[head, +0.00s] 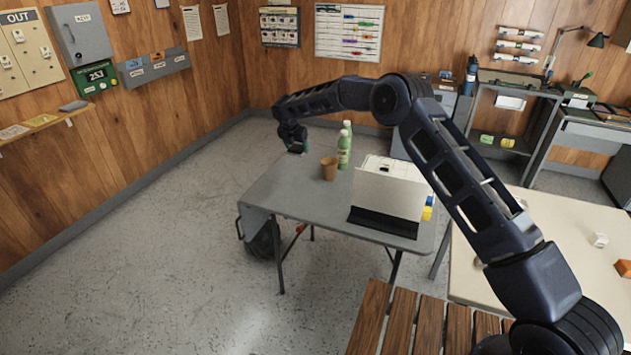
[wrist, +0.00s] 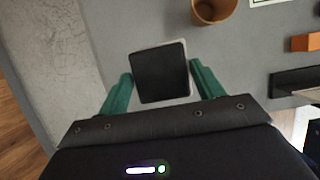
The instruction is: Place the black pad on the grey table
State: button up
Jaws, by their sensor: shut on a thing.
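The black pad (wrist: 160,72) is square with a pale edge. In the wrist view it sits between the two green fingers of my gripper (wrist: 160,78), which is shut on it. In the head view my gripper (head: 295,148) is at the far left corner of the grey table (head: 285,190), and the pad is hard to make out there. The grey tabletop (wrist: 110,30) shows below and around the pad in the wrist view, close to the table's left edge. I cannot tell whether the pad touches the tabletop.
A brown cup (head: 328,168) and green bottles (head: 344,150) stand right of my gripper. A white panelled object (head: 388,190) with a black base fills the table's right part. The table's front left is clear. A wooden bench (head: 400,320) and a cream table (head: 535,255) are nearer.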

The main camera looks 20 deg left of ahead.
aim_at(299, 184)
notch_tip(299, 184, down, 17)
jog(key=shift+r, duration=0.1)
dwell(0.5)
jog(key=o, duration=1)
jog(key=v, duration=1.2)
jog(key=shift+s, duration=0.1)
